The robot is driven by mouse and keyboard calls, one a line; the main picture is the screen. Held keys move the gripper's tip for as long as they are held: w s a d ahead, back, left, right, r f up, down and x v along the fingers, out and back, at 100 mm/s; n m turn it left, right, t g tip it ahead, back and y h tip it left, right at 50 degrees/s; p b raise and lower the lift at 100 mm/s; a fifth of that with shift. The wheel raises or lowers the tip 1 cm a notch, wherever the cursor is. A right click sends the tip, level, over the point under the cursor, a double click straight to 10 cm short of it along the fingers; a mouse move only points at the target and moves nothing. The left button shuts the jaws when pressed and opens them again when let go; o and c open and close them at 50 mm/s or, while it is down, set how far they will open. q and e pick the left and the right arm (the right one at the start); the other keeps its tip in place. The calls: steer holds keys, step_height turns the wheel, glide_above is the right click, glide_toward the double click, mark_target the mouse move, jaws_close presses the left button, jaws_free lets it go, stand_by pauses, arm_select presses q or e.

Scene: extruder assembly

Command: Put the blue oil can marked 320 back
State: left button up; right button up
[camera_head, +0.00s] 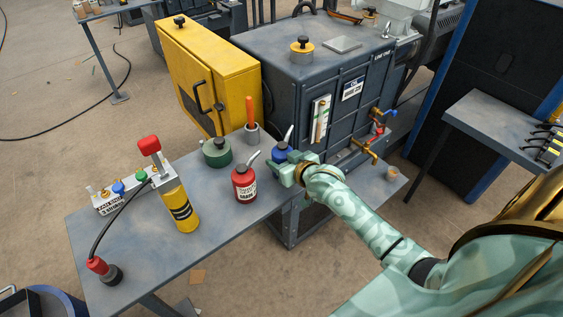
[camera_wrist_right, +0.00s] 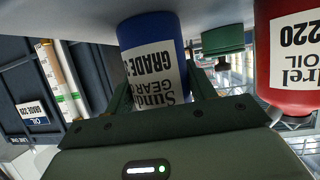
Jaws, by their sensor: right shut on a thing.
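The blue oil can (camera_head: 282,149) is at the back of the grey table, close to the dark cabinet, with its spout up to the right. My right gripper (camera_head: 284,168) is shut around its body, and the hand hides its lower part. In the right wrist view, which is upside down, the blue can (camera_wrist_right: 151,48) sits between the fingers (camera_wrist_right: 160,90). Its label reads "GRADE 3", with the rest cut off. Its base is at the table surface; I cannot tell whether it touches. My left gripper is not in view.
A red oil can (camera_head: 245,184) marked 220 (camera_wrist_right: 292,55) stands left of the blue can. Brass taps (camera_head: 364,148) stick out on the right.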

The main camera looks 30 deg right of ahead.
steer(key=shift+r, duration=0.15)
steer(key=o, duration=1.3)
steer(key=shift+f, duration=0.2)
steer(key=shift+o, duration=0.2)
steer(key=shift+s+r, duration=0.1)
steer(key=shift+r, duration=0.15)
steer(key=p+v, duration=0.4)
steer(key=v, duration=0.8)
steer(key=shift+f, duration=0.2)
